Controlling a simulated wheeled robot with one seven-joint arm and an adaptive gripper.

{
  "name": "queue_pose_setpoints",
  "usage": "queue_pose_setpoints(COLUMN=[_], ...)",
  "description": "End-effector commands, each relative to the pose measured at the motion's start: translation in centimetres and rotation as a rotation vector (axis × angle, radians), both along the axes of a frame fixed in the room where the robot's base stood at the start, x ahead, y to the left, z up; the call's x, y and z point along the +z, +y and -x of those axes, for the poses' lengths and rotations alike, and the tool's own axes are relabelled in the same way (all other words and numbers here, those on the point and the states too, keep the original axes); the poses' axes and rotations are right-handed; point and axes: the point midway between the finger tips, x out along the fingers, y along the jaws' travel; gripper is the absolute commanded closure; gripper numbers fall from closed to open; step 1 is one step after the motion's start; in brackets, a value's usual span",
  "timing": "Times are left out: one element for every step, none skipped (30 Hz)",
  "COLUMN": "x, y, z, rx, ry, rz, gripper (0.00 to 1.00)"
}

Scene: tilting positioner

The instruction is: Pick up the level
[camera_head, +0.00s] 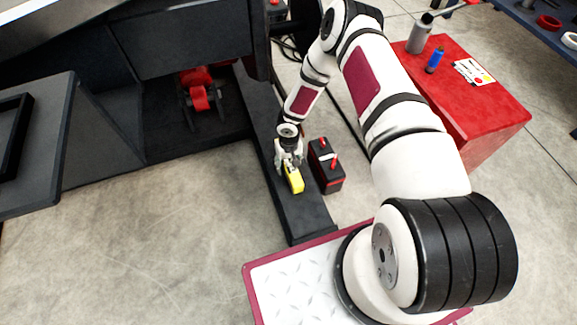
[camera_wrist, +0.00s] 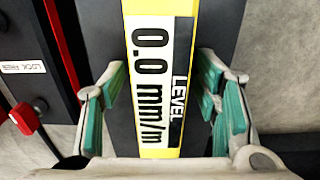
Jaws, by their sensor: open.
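The level (camera_head: 294,180) is a yellow bar lying on a dark beam of the machine's base. In the wrist view the level (camera_wrist: 161,75) runs up the middle, with a white label reading "0.0 mm/m" and the word LEVEL. My gripper (camera_head: 288,163) is right over the level, reaching down from above. In the wrist view my gripper (camera_wrist: 166,100) is open, with one green-padded finger on each side of the level. Gaps show between the pads and the level's sides. The far end of the level runs out of the wrist view.
A black and red box with red switches (camera_head: 326,165) stands close to the right of the level; it also shows in the wrist view (camera_wrist: 22,68). A red cabinet (camera_head: 490,110) with a bottle (camera_head: 419,35) stands farther right. The dark beam (camera_head: 298,222) is bare in front.

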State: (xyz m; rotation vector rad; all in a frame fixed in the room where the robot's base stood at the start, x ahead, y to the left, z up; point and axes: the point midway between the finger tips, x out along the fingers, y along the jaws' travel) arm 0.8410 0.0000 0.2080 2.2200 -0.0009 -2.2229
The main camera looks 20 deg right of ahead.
Motion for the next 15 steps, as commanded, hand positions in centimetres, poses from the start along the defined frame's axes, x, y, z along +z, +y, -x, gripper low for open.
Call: queue_pose_setpoints(x=[-0.11,-0.1,-0.07,-0.05,-0.04,-0.03,-0.03,-0.03,-0.02,-0.02,-0.02,-0.02,-0.02,-0.02,-0.02], y=[0.0,0.0,0.0,0.0,0.01,0.01,0.01,0.01,0.01,0.01,0.01,0.01,0.01,0.01,0.01], z=[-0.06,-0.07,-0.08,-0.08,-0.08,-0.07,-0.07,-0.07,-0.07,-0.07,-0.07,-0.07,-0.07,-0.07,-0.07], rx=[0.0,0.0,0.0,0.0,0.0,0.0,0.0,0.0,0.0,0.0,0.0,0.0,0.0,0.0,0.0], ry=[-0.001,-0.001,-0.001,-0.001,-0.001,-0.001,-0.001,-0.001,-0.001,-0.001,-0.001,-0.001,-0.001,-0.001,-0.001], rz=[0.0,0.0,0.0,0.0,0.0,0.0,0.0,0.0,0.0,0.0,0.0,0.0,0.0,0.0,0.0], gripper=[0.43,0.43,0.43,0.43,0.43,0.43,0.46,0.52,0.61,0.68,0.75,0.84,0.91,0.98,1.0])
